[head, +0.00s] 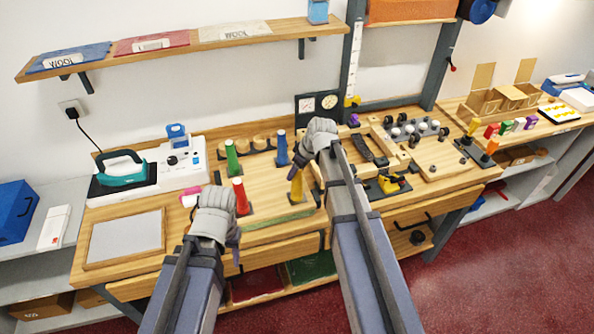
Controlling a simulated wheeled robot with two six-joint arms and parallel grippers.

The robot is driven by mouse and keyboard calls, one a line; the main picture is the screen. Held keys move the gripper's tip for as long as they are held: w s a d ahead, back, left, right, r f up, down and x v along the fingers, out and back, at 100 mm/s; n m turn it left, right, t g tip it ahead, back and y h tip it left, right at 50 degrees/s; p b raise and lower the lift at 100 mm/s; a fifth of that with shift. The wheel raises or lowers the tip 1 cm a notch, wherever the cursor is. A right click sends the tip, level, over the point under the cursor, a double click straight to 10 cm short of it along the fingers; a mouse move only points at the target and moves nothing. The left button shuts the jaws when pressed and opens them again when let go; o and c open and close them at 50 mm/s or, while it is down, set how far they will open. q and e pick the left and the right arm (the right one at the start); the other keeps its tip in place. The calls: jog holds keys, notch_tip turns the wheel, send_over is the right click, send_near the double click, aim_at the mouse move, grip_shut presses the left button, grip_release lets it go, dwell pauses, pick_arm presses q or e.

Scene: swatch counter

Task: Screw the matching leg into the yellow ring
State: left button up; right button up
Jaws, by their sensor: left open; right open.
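A yellow tapered leg (296,187) stands on a dark base near the middle of the counter, just below my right gripper. A red leg (240,195), a green leg (231,158) and a blue leg (281,148) stand on dark bases to its left. I cannot clearly make out a yellow ring; a yellow and black piece (389,183) lies to the right, partly beside my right arm. My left gripper (229,208) is open beside the red leg and hides part of the counter. My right gripper (307,143) is open above the yellow leg, apparently empty.
A teal iron (121,170) and a pale framed panel (127,235) are at the left. A wooden board with dark knobs (437,155) lies at the right. A shelf (180,50) hangs above.

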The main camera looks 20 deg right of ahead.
jog(key=n+g+y, duration=0.1)
jog(key=n, duration=0.4)
jog(key=shift+g, duration=0.3)
jog(key=shift+c, duration=0.2)
grip_shut()
jog(key=m, duration=0.1)
jog(key=m+t, duration=0.1)
jog(key=shift+s+a+m, duration=0.1)
jog(key=shift+s+m, duration=0.1)
jog(key=shift+m, duration=0.2)
jog(key=m+t+h, duration=0.1)
jog(key=m, duration=0.2)
jog(key=shift+w+m+h, duration=0.1)
jog(key=shift+m+h, duration=0.2)
jog(key=shift+m, duration=0.1)
jog(key=m+h, duration=0.1)
jog(key=m, duration=0.3)
jog(key=shift+h, duration=0.3)
jog(key=m, duration=0.2)
jog(key=m+h, duration=0.1)
jog(key=m, duration=0.1)
jog(key=shift+f+h, duration=0.1)
jog(key=shift+h, duration=0.2)
